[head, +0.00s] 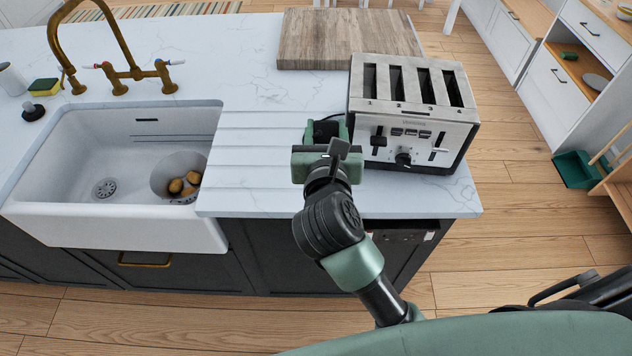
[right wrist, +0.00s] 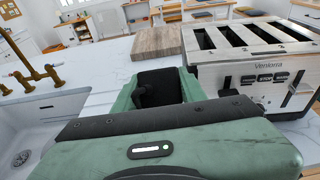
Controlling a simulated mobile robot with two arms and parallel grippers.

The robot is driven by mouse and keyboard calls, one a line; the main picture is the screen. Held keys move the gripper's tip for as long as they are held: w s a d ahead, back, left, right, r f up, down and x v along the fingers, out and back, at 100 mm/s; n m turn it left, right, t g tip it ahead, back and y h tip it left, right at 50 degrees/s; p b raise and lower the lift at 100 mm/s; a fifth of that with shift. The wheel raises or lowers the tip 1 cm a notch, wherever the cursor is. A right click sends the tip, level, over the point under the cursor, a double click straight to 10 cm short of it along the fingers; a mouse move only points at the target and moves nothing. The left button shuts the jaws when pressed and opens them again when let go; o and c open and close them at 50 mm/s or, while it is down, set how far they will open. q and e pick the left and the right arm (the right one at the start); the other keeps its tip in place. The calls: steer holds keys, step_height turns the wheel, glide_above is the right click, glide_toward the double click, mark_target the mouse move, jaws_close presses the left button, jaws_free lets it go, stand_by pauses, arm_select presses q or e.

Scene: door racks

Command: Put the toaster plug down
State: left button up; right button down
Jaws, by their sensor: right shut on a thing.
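The silver four-slot toaster (head: 412,110) stands at the right end of the white counter, and it also fills the upper right of the right wrist view (right wrist: 255,70). My right gripper (head: 325,128) is just left of the toaster, low over the counter. In the right wrist view its green fingers (right wrist: 160,85) are shut on a small black piece, the toaster plug (right wrist: 146,97). The gripper hides most of the plug, and I cannot tell whether the plug touches the counter. A thin black cord shows just behind the gripper. My left gripper is out of view.
A wooden board (head: 345,38) lies behind the toaster. Left of the gripper is a grooved drainer, then a white sink (head: 60,150) with a bowl of several potatoes (head: 184,184). A brass faucet (head: 118,75) stands behind it. The counter's middle is clear.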

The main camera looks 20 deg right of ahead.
step_height(320, 180, down, 14)
steer(key=shift+s+d+f, duration=0.1)
steer(key=shift+s+f, duration=0.05)
steer(key=shift+f, duration=2.05)
steer(key=shift+f, duration=0.1)
steer(key=c, duration=0.8)
jaws_free()
